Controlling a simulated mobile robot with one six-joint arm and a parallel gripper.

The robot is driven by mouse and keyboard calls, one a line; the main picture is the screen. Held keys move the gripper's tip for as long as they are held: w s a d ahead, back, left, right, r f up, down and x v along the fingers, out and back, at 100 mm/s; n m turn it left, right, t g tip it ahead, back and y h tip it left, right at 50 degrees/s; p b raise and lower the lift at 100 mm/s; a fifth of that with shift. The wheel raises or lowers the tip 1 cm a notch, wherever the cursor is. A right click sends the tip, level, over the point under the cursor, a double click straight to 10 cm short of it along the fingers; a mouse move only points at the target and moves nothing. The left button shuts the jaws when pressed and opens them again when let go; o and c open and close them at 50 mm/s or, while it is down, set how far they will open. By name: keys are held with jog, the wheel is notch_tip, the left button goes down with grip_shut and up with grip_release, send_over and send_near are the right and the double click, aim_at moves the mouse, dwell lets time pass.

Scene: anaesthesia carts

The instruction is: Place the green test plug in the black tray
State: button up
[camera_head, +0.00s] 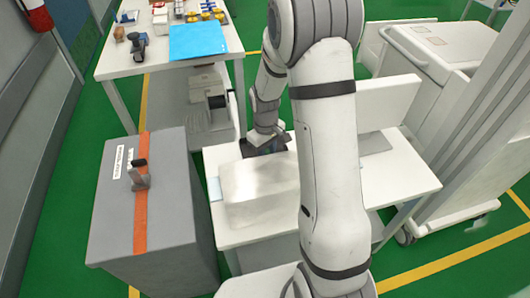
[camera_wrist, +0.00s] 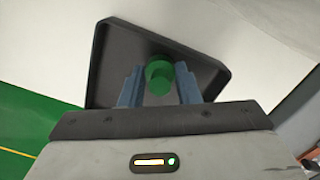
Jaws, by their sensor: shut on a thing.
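The green test plug (camera_wrist: 160,77) is between the two blue-grey fingers of my gripper (camera_wrist: 159,82) in the wrist view. My gripper is shut on it. The black tray (camera_wrist: 113,52) lies beyond the plug, and the plug and fingers overlap its inner floor in that view. I cannot tell whether the plug touches the tray floor. In the head view the black tray (camera_head: 248,150) shows as a dark patch on the white table, under the end of my arm. The plug and fingertips are hidden there.
A pale box-shaped object (camera_head: 258,190) stands in front of the tray on the white table (camera_head: 408,178). A monitor-like panel (camera_head: 389,103) stands to the right. A grey cabinet (camera_head: 180,220) with an orange stripe is at left. A back table (camera_head: 155,63) holds a blue sheet and small items.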

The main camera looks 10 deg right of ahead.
jog(key=shift+f, duration=0.1)
jog(key=o, duration=0.5)
jog(key=shift+f, duration=0.1)
jog(key=o, duration=0.4)
jog(key=shift+o, duration=0.2)
notch_tip(320, 180, up, 12)
jog(key=p, duration=0.2)
jog(key=s+r+m+t, duration=0.1)
jog(key=s+r, duration=0.4)
jog(key=s, duration=0.5)
jog(key=s+r+m+t, duration=0.1)
jog(key=s+r+m, duration=0.3)
jog(key=s, duration=0.6)
jog(key=shift+a+r, duration=0.45)
